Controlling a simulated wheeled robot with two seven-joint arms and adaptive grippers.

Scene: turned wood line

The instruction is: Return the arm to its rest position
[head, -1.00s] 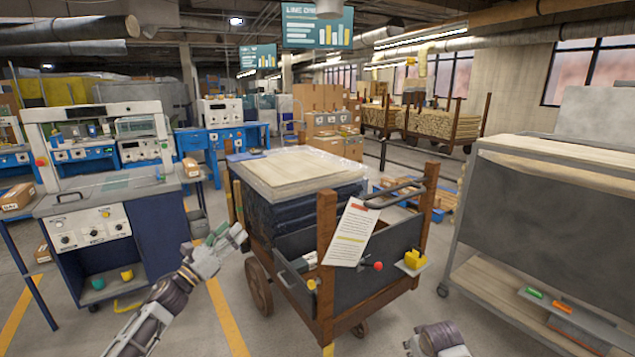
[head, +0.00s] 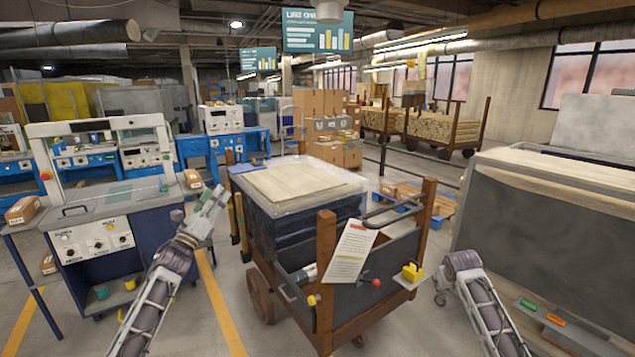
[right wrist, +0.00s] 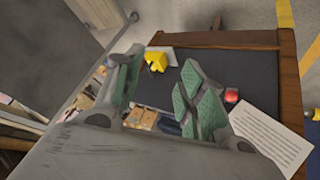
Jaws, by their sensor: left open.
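My left gripper (head: 212,203) is raised in the head view, left of the wooden cart (head: 325,275) and in front of the workbench side. It is open, with nothing seen between its fingers. My right arm (head: 487,305) comes up at the lower right, between the cart and the grey rack; its gripper is hard to make out there. In the right wrist view my right gripper (right wrist: 162,65) has its green-padded fingers apart, with nothing held between them. Behind them are the cart's dark panel, a yellow item (right wrist: 156,62) and a red knob (right wrist: 231,95).
The cart carries a wrapped stack topped with boards (head: 300,180) and a paper sheet (head: 350,252). A workbench with a control panel (head: 95,238) stands left. A grey panelled rack (head: 540,225) stands close to my right arm. Floor shows between bench and cart.

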